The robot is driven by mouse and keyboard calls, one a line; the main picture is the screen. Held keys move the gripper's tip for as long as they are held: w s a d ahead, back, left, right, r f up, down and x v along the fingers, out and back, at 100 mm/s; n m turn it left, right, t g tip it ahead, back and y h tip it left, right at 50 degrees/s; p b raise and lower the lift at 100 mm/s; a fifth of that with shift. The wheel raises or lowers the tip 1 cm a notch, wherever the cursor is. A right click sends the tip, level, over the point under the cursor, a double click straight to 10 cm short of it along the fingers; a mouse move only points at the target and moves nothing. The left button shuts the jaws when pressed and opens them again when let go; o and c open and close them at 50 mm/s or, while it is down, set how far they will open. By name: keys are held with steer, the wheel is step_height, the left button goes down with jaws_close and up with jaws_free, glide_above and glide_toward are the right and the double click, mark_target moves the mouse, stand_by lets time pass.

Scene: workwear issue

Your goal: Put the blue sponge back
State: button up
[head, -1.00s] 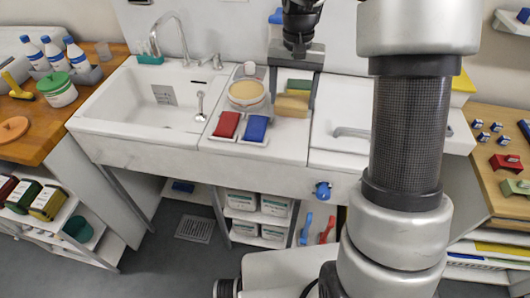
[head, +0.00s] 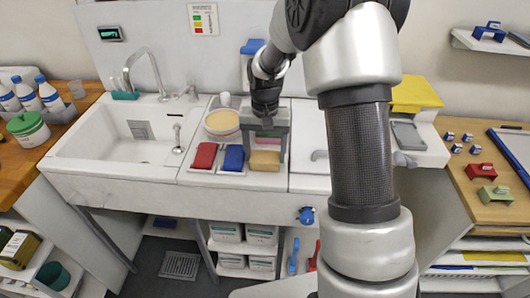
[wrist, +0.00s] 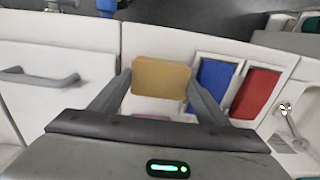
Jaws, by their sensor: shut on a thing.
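The blue sponge (head: 233,158) lies on a small white tray at the counter's front, between the red sponge and my gripper. It also shows in the wrist view (wrist: 214,84), just right of my fingers and apart from them. My gripper (wrist: 158,82) is shut on a yellow sponge (wrist: 160,76), not the blue one. In the head view the yellow sponge (head: 265,161) is close right of the blue one, near the counter's front edge. I cannot tell whether it touches the surface under it.
The red sponge (head: 204,156) lies on its own tray left of the blue one. A round yellow-topped bowl (head: 221,122) stands behind the trays. The sink (head: 130,134) is left.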

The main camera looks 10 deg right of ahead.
steer(key=shift+f, duration=0.15)
steer(key=o, duration=0.7)
